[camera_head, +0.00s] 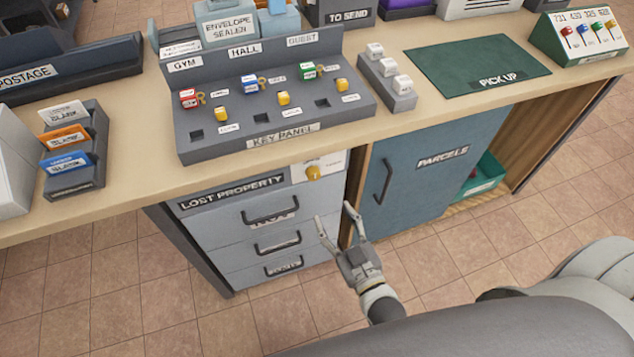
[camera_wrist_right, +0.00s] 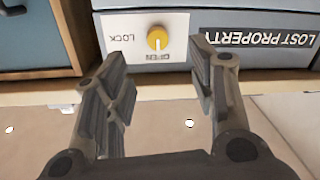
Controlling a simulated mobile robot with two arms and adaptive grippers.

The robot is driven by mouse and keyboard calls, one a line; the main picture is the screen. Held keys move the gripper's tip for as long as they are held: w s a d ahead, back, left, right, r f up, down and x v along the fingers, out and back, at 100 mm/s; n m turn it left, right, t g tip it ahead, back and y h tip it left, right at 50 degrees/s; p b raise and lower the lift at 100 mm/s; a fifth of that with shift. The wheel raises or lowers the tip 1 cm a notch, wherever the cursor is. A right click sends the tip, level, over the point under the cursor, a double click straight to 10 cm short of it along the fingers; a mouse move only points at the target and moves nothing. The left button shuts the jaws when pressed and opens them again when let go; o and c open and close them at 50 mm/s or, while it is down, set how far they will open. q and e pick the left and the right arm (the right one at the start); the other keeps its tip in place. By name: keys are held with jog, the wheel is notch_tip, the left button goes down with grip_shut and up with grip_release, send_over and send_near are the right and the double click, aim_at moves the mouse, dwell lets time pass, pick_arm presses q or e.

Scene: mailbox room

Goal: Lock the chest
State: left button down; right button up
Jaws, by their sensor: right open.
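The chest is the grey-blue "LOST PROPERTY" drawer unit (camera_head: 228,200) under the counter, with several dark-handled drawers that look shut. A yellow knob (camera_head: 314,172) sits on a white plate (camera_head: 333,165) at its upper right. In the right wrist view the knob (camera_wrist_right: 157,38) shows between words reading "LOCK" and "OPEN", upside down, with its pointer toward "OPEN". My right gripper (camera_head: 337,220) is open and empty, below and in front of the knob. In the right wrist view the knob lies between the open fingers (camera_wrist_right: 160,65), beyond their tips. My left gripper is not in view.
A blue "PARCELS" door (camera_head: 430,168) with a dark handle is right of the drawers, with a green bin (camera_head: 485,178) beyond it. The counter edge overhangs the knob. A key panel (camera_head: 275,95) with keys and yellow knobs stands above. The tiled floor in front is clear.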

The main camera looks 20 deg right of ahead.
aim_at(315, 177)
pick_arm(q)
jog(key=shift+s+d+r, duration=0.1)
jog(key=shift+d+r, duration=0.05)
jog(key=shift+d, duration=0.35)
pick_arm(e)
jog(key=w, duration=1.1)
jog(key=shift+a+r, duration=0.3)
jog(key=shift+a, duration=0.1)
jog(key=c, duration=1)
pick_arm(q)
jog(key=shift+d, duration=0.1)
